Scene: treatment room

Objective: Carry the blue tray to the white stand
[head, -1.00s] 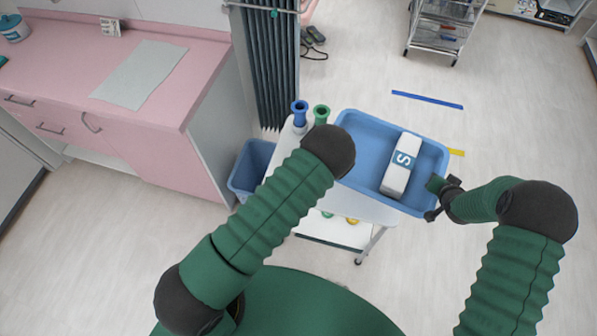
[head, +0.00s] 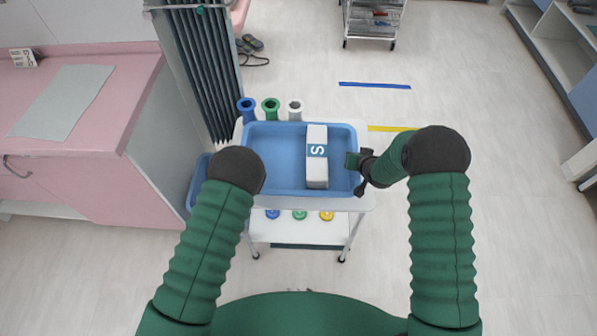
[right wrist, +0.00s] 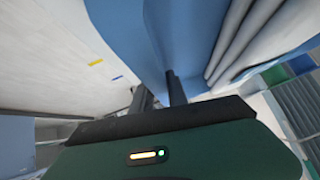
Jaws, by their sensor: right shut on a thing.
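The blue tray (head: 285,170) appears to rest on top of a white trolley (head: 368,200), with a white box (head: 317,155) marked with an S inside it. My right gripper (head: 358,172) is shut on the tray's right rim. In the right wrist view the tray's blue wall (right wrist: 185,35) rises close by the fingers (right wrist: 160,92). I cannot tell whether the trolley is the white stand.
Blue (head: 247,108), green (head: 270,106) and white (head: 295,109) flared holders stand behind the tray. A blue bin (head: 197,185) and pink counter (head: 95,110) are left. A wheeled rack (head: 372,22) stands at the back. Floor right of the trolley is mostly clear; a white edge (head: 589,163) shows far right.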

